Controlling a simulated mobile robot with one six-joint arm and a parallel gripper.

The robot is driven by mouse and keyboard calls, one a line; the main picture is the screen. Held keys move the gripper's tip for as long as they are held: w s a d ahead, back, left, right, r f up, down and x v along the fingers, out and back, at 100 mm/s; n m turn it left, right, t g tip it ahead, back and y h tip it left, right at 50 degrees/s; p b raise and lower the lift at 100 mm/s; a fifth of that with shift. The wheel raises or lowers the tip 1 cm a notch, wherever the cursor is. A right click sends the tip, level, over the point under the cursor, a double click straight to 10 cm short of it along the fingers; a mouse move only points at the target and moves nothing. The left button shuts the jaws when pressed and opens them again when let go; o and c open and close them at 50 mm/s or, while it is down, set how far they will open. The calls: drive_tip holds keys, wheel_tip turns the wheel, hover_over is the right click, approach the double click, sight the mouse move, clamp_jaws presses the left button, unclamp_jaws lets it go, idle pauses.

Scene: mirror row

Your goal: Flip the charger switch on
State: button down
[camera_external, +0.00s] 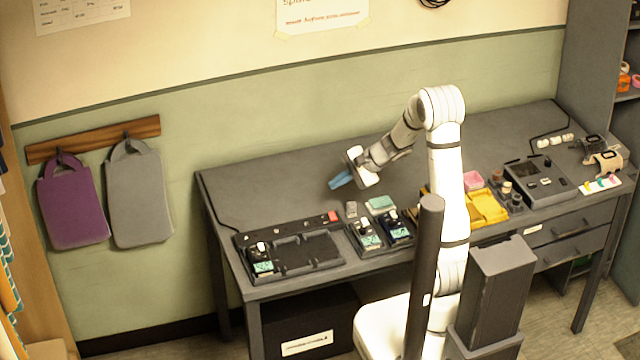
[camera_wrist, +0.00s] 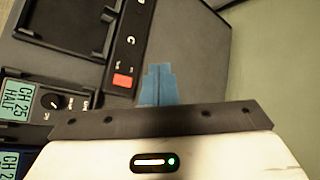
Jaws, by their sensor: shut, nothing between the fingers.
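The charger (camera_external: 290,244) is a dark grey tray with empty bays at the left end of the desk; part of it shows in the wrist view (camera_wrist: 45,42). The red switch (camera_external: 333,216) sits at its back right corner and shows in the wrist view (camera_wrist: 122,80) as a small red-orange rectangle. Whether it is on or off cannot be told. My gripper (camera_external: 339,180) has blue fingers, shut and empty, above the desk behind the switch. In the wrist view its fingertips (camera_wrist: 158,68) appear just right of the switch, apart from it.
A handheld unit (camera_external: 262,258) with a lit screen sits in the charger's left bay. Two similar units (camera_external: 368,236) (camera_external: 400,229) stand right of the charger; one reads CH 25 HALF (camera_wrist: 20,100). A grey block (camera_external: 351,209) lies near the switch. The desk behind is clear.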

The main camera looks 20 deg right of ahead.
drive_tip(key=b, duration=0.5)
hover_over(336, 216)
drive_tip(key=f, duration=0.7)
drive_tip(key=shift+w+d+f, duration=0.2)
drive_tip(key=shift+f, duration=0.2)
drive_tip(key=shift+w+f+b, duration=0.1)
drive_tip(key=shift+f+b, duration=0.35)
drive_tip(key=shift+b, duration=0.1)
idle(0.7)
drive_tip(key=shift+f+b, duration=0.4)
drive_tip(key=shift+b, duration=0.25)
drive_tip(key=shift+f+b, duration=0.3)
drive_tip(key=shift+b, duration=0.05)
idle(0.3)
drive_tip(key=shift+r, duration=0.2)
drive_tip(key=shift+r+p, duration=0.35)
drive_tip(key=shift+r, duration=0.2)
